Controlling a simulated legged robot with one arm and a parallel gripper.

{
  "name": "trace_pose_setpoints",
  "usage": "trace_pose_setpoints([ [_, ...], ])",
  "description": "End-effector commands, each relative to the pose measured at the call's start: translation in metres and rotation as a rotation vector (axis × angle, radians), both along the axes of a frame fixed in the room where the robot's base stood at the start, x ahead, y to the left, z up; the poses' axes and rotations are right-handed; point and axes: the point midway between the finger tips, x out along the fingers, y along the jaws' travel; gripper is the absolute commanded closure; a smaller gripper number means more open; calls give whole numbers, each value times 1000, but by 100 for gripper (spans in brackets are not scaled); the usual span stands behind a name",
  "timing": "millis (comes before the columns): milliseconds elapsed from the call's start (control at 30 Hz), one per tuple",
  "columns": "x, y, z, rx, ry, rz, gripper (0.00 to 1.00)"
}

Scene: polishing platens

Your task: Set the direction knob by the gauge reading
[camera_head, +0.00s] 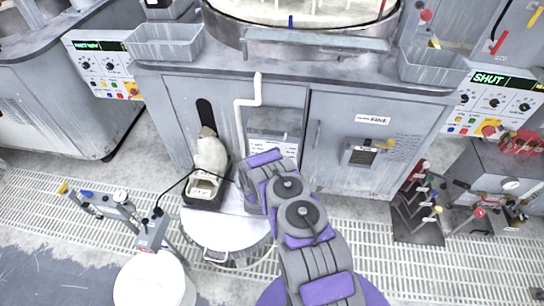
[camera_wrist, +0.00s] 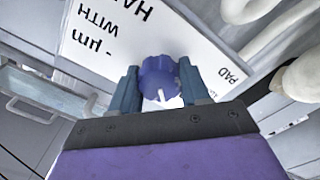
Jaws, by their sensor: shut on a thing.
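In the wrist view my gripper (camera_wrist: 157,68) has its two blue-grey fingers on either side of a round blue-purple knob (camera_wrist: 158,80), shut on it. The knob has a scalloped edge and a white pointer mark on its near side, towards the palm. Behind the knob is a white sheet (camera_wrist: 110,35) with upside-down black print, partly legible as "WITH" and "PAD". In the head view my purple and grey arm reaches in front of the middle cabinet, and its links hide the fingers and the knob.
A control panel (camera_head: 488,98) reading "SHUT" is at the right, and another panel (camera_head: 98,62) at the left. A white crank pipe (camera_head: 245,115) rises beside the cabinet door (camera_head: 365,145). A lever rack (camera_head: 418,205) stands at right. Open grating (camera_head: 390,262) lies in front.

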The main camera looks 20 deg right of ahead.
Motion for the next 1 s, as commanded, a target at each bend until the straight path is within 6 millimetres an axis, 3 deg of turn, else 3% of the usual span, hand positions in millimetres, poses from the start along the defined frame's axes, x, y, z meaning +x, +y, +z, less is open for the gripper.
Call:
trace_pose_setpoints([
  [167, 3, 4, 2, -1, -5, 9, 85],
  [200, 3, 4, 2, -1, -5, 9, 50],
  [433, 2, 2, 2, 0, -4, 6, 29],
  [767, -3, 4, 1, 1, -1, 4, 29],
  [1000, -35, 28, 2, 0, 5, 8, 29],
])
